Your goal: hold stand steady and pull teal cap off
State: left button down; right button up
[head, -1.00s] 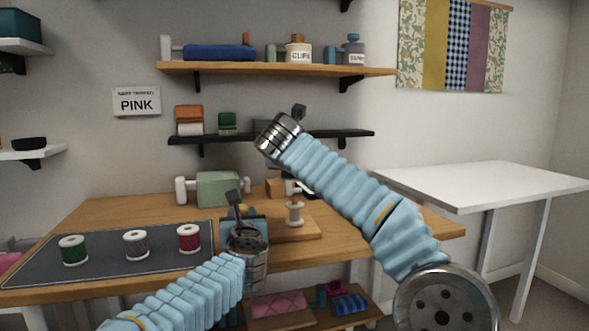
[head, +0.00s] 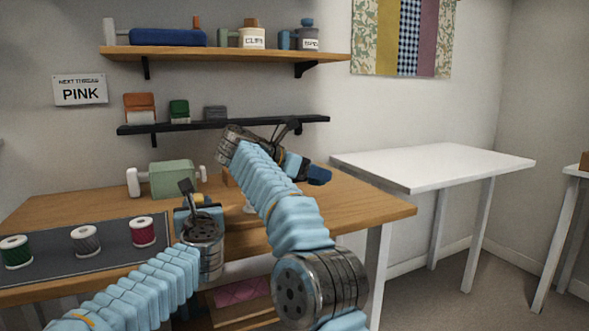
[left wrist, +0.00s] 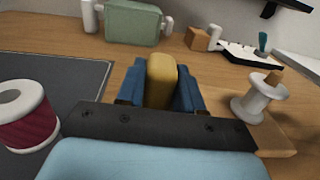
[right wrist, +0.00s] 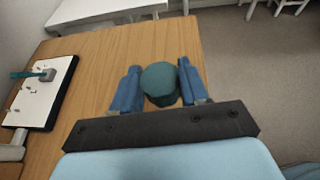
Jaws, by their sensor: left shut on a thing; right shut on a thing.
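My left gripper (left wrist: 160,88) is shut on an upright mustard-yellow block (left wrist: 161,75); it also shows in the head view (head: 186,212). The stand's wooden base (left wrist: 274,140) lies to its right in the left wrist view. A white spool (left wrist: 257,101) stands on that base, with a bare wooden peg top (left wrist: 274,77) above it. My right gripper (right wrist: 160,86) is shut on the round teal cap (right wrist: 159,80), held clear of the peg over the table's right part. In the head view the right gripper (head: 306,170) shows beyond my arm, which hides most of the stand.
A dark mat (head: 108,257) at the left holds green, grey and red spools. A pale green machine (head: 172,180) stands behind. A black-edged white tray (right wrist: 42,95) with a teal-topped item lies on the wooden table (right wrist: 95,65). A white table (head: 430,165) stands at the right.

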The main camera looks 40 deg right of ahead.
jog(key=shift+s, duration=0.15)
jog(key=shift+r, duration=0.1)
jog(key=shift+a+f, duration=0.1)
jog(key=shift+f, duration=3.7)
jog(key=shift+f, duration=0.7)
jog(key=o, duration=1.2)
jog(key=shift+o, duration=0.2)
notch_tip(320, 180, up, 10)
